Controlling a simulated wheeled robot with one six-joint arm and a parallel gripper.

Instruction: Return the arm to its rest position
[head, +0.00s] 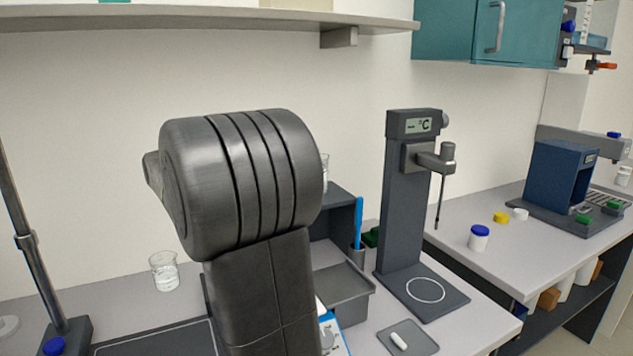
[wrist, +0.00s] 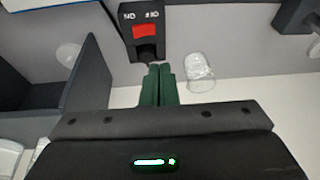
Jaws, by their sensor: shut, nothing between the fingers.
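My gripper (wrist: 158,72) shows in the wrist view as two green fingers pressed together, with nothing between them. In that view the fingertips point at a dark switch box (wrist: 127,14) with a red rocker (wrist: 144,31) and ON/OFF lettering that appears upside down. I cannot tell whether the fingertips touch it. In the head view a large dark joint of my own arm (head: 240,180) fills the middle, and my gripper is hidden there.
A clear beaker (wrist: 200,72) is close right of the fingers in the wrist view. In the head view, a tall thermometer stand (head: 405,200), a grey tray (head: 340,290) and a beaker (head: 164,271) flank my arm. A shelf (head: 180,18) hangs above.

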